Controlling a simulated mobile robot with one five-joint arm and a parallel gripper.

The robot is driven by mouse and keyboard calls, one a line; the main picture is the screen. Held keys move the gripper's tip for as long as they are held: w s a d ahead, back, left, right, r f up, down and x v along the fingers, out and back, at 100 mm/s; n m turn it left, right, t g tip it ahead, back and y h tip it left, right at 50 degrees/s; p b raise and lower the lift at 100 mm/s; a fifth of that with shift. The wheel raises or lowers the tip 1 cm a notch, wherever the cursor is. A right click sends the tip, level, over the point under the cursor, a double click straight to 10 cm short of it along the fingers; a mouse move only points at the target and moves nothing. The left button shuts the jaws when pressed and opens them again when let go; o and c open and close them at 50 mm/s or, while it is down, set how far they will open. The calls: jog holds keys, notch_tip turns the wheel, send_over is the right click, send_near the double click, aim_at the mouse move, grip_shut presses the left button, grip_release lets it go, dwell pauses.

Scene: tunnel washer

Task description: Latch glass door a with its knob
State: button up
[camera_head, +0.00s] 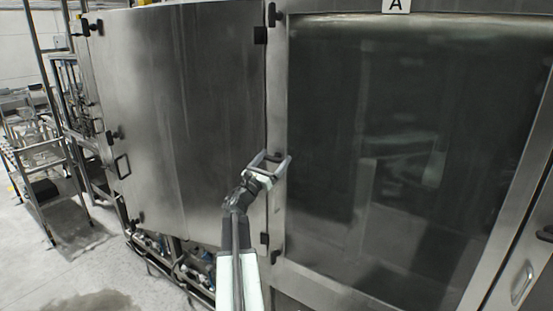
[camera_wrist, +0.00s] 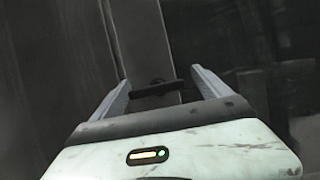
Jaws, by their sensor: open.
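Glass door a (camera_head: 365,120) is a large dark pane in a steel frame, with an "A" label (camera_head: 396,5) above it. It looks about flush with the frame; I cannot tell whether it is fully shut. A dark bar-shaped knob (camera_wrist: 157,88) sits on the steel strip at the door's left edge and lies crosswise between my fingers in the wrist view. My gripper (camera_head: 272,158) is open, its two fingers on either side of the knob, which it mostly hides in the head view. The fingers also show in the wrist view (camera_wrist: 160,77). Contact with the knob cannot be told.
Another black knob (camera_head: 272,15) is at the door's upper left. A plain steel panel (camera_head: 185,110) with a bar handle (camera_head: 122,166) stands to the left. A second handle (camera_head: 522,282) is at lower right. Pipes (camera_head: 175,262) run beneath the panel. Open floor (camera_head: 50,275) lies at lower left.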

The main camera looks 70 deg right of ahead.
jog(key=b+v, duration=0.2)
jog(key=v, duration=0.5)
jog(key=shift+a+b, duration=0.3)
jog(key=shift+b, duration=0.1)
jog(key=shift+f, duration=0.15)
jog(key=shift+w, duration=0.1)
